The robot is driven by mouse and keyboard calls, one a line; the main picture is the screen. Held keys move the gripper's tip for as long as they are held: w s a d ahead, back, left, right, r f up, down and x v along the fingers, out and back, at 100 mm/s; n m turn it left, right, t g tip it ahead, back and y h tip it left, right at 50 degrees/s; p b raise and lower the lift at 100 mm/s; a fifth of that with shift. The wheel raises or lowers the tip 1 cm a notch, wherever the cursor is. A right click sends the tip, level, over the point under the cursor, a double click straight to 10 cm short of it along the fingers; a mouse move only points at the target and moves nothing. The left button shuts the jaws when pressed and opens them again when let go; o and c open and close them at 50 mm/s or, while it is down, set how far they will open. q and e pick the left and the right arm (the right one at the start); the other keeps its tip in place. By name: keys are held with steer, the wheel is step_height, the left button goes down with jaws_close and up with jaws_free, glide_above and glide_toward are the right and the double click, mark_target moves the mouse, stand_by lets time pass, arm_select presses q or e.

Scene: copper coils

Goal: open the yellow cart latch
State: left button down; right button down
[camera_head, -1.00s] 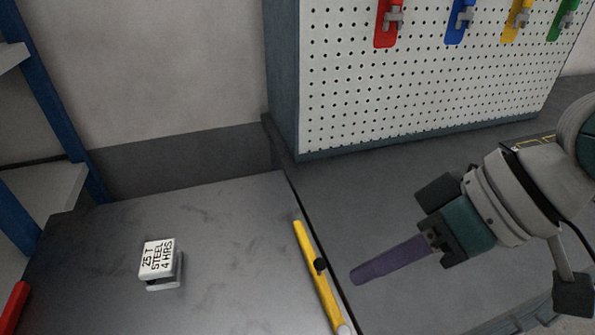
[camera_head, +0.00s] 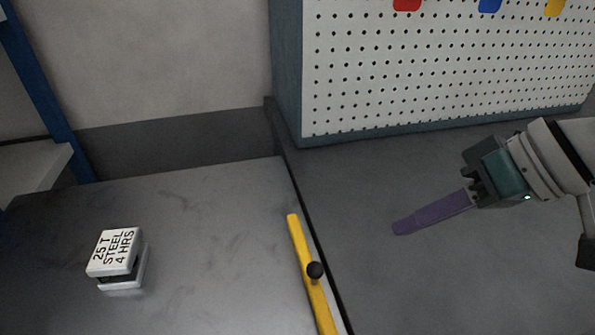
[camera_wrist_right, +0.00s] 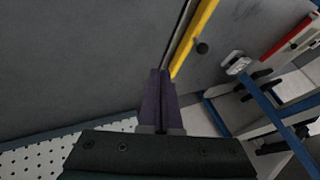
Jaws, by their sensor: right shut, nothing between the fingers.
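My right gripper (camera_head: 398,228) has long purple fingers, shut together and empty. It is over the grey surface to the right of the latch, with its tips pointing left, apart from the bar and knob. My left gripper is not in view.
A white labelled block (camera_head: 115,252) stands on the cart top at left. A white pegboard (camera_head: 400,75) with coloured pieces stands behind the right-hand surface (camera_head: 370,180). A blue-framed shelf (camera_head: 40,85) is at far left. The surface around my right gripper looks clear.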

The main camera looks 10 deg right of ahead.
mark_target(313, 275)
steer(key=b+x, duration=0.2)
steer(key=x, duration=0.7)
steer(key=a+p, duration=0.1)
steer(key=a, duration=0.2)
steer(key=shift+a+r+p, duration=0.1)
steer(key=shift+r+p, duration=0.1)
steer(key=shift+p, duration=0.2)
steer(key=shift+a+f, duration=0.15)
steer(key=shift+a, duration=0.2)
steer(key=shift+s, duration=0.1)
